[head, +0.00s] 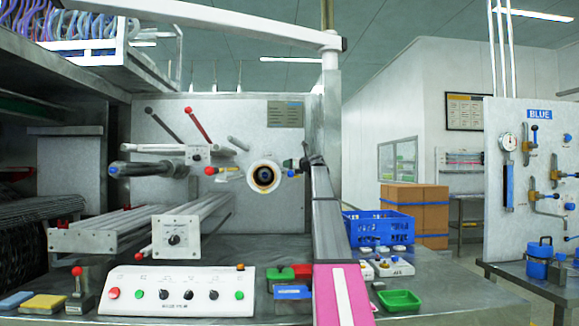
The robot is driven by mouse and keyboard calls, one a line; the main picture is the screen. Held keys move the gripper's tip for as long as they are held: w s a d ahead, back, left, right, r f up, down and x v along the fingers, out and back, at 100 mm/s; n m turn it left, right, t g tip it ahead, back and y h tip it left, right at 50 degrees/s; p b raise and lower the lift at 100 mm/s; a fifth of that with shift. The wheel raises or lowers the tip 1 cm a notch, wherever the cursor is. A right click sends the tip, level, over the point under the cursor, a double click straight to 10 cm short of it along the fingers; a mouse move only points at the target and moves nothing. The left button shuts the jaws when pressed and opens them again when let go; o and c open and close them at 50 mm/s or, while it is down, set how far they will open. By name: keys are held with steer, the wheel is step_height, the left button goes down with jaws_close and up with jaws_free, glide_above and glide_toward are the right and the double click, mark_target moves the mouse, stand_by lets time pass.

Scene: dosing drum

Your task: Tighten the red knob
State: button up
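A small red knob (210,171) shows in the head view, left of centre, at the left end of a short yellow and grey fitting in front of the grey machine panel (280,215). A round cream and white drum end (264,177) with a dark centre is just right of that fitting. My gripper (303,165) is small and dark at the far end of my arm, right of the drum end and apart from the red knob. It is beside a small blue knob (288,163). Its fingers are too small to tell whether they are open or shut.
A red-handled lever (196,125) and a black lever (161,124) stick out above. A white control box (176,291) with several knobs stands in front. A red-topped lever (77,271) is at left. Blue (380,228) and green (400,300) bins are at right.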

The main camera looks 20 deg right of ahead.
steer(key=shift+o, duration=1.4)
steer(key=shift+s, duration=0.1)
steer(key=v, duration=1)
steer(key=shift+s+d, duration=0.2)
steer(key=shift+s, duration=0.1)
